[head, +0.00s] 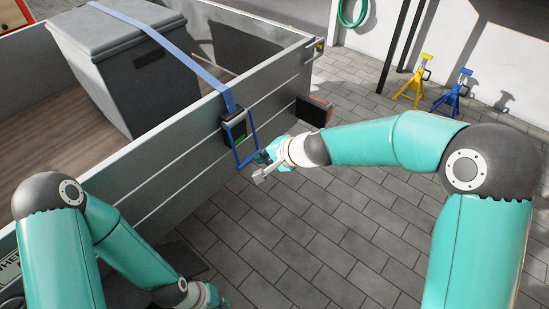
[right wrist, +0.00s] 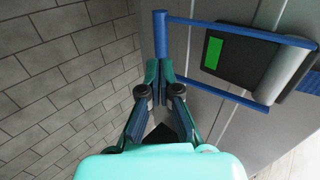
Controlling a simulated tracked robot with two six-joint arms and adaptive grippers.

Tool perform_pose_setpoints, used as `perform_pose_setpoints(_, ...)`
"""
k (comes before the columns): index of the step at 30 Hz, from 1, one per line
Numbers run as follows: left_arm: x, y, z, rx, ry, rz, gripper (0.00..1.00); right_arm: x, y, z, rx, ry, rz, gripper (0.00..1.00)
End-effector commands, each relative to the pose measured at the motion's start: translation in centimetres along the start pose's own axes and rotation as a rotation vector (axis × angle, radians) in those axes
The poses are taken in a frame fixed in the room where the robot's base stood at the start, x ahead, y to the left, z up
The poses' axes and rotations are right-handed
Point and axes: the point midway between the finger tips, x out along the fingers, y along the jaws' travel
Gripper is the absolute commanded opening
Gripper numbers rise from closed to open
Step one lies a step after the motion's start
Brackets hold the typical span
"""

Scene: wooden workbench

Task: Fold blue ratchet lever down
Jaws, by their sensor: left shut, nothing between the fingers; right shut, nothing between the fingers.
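The blue ratchet lever (head: 236,160) is a U-shaped frame that sticks out and down from the dark ratchet body (head: 234,127) on the trailer's side wall. In the right wrist view the lever (right wrist: 235,28) shows two side bars and a cross bar at its free end. A green patch marks the ratchet body there (right wrist: 213,50). My right gripper (head: 262,157) is shut and empty beside the lever's free end. In the right wrist view its fingertips (right wrist: 159,68) are close to the cross bar; I cannot tell whether they touch. My left gripper (head: 216,300) is shut low at the bottom edge.
A blue strap (head: 183,50) runs over a grey lidded box (head: 110,35) in the trailer (head: 175,150) to the ratchet. A dark block with red (head: 314,110) is at the trailer's corner. Yellow (head: 413,82) and blue (head: 452,95) stands are far off. Paving is clear below.

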Motion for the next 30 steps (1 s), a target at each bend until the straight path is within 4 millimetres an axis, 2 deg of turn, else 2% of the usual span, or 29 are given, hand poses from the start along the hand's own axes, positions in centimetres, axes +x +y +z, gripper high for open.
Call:
perform_pose_setpoints(3,0.4,-0.1,0.0,0.0,0.0,0.0,0.0,1.8,0.1,0.0,-0.001,-0.001,0.001,0.0)
perform_pose_setpoints(7,0.5,-0.2,0.0,0.0,0.0,0.0,0.0,2.8,0.0,0.0,-0.001,-0.001,0.001,0.0)
perform_pose_setpoints(19,0.5,-0.2,0.0,0.0,0.001,0.0,0.0,3.1,0.0,0.0,0.0,0.001,0.0,0.0)
perform_pose_setpoints(24,0.7,-0.2,0.0,0.0,0.001,0.0,0.0,4.3,-0.2,0.0,-0.001,0.0,0.0,0.0)
perform_pose_setpoints(30,0.6,-0.2,0.0,0.0,0.001,0.0,0.0,4.3,-0.3,0.0,0.0,0.001,0.001,0.0)
